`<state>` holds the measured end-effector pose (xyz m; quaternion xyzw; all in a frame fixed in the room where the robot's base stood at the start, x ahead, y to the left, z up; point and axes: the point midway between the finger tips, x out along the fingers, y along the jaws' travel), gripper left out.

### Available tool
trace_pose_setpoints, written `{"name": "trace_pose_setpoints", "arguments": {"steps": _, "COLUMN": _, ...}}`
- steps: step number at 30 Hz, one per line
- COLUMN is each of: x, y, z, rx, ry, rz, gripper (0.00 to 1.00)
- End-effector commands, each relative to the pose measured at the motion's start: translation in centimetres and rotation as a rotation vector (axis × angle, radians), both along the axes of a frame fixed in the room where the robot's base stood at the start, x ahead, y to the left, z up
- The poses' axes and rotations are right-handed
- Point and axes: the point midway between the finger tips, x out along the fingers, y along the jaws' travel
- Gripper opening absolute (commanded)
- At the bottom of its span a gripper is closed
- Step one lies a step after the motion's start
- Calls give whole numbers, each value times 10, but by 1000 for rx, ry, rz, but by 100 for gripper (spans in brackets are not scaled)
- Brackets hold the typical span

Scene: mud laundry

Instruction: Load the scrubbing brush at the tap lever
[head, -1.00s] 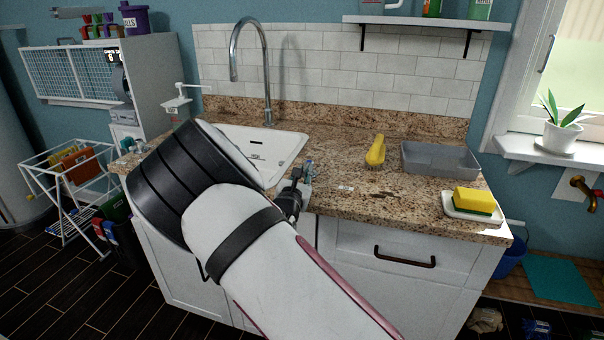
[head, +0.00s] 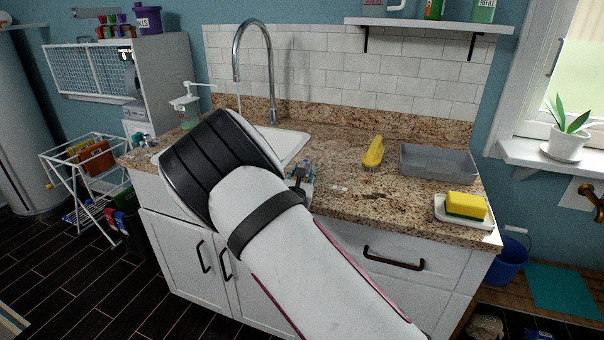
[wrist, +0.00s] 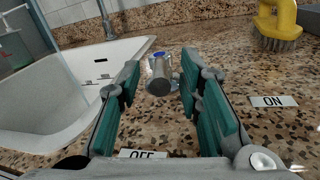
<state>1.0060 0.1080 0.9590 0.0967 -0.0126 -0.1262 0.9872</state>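The tap lever (wrist: 160,76), a short metal cylinder with a blue mark on top, stands on the granite counter by the sink. In the wrist view my gripper (wrist: 163,92) is open, with one teal-padded finger on each side of the lever; I cannot tell whether either touches it. The head view shows my gripper (head: 301,175) small at the counter's front, partly hidden by my arm. The yellow scrubbing brush (head: 373,152) lies on the counter to the right, bristles down; its bristles and part of its body show in the wrist view (wrist: 277,25).
An OFF label (wrist: 143,154) and an ON label (wrist: 273,101) lie on the counter. The white sink (wrist: 88,85) with a tall tap (head: 236,50) is left. A grey tray (head: 438,162) and a yellow sponge (head: 466,204) on a white dish sit right of the brush.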

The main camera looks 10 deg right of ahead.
Motion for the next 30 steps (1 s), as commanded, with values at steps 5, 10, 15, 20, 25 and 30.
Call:
{"name": "trace_pose_setpoints", "arguments": {"steps": 5, "x": -1, "y": 1, "z": 0, "rx": 0, "ry": 1, "rz": 0, "gripper": 33}}
{"name": "trace_pose_setpoints", "arguments": {"steps": 10, "x": -15, "y": 5, "z": 0, "rx": 0, "ry": 1, "rz": 1, "gripper": 33}}
{"name": "trace_pose_setpoints", "arguments": {"steps": 15, "x": -47, "y": 13, "z": 0, "rx": 2, "ry": 2, "rz": 2, "gripper": 33}}
{"name": "trace_pose_setpoints", "arguments": {"steps": 20, "x": -79, "y": 21, "z": 0, "rx": 1, "ry": 1, "rz": 1, "gripper": 33}}
{"name": "trace_pose_setpoints", "arguments": {"steps": 25, "x": -103, "y": 27, "z": -1, "rx": 0, "ry": 2, "rz": 0, "gripper": 33}}
{"name": "trace_pose_setpoints", "arguments": {"steps": 30, "x": -115, "y": 30, "z": 0, "rx": 0, "ry": 0, "rz": 1, "gripper": 33}}
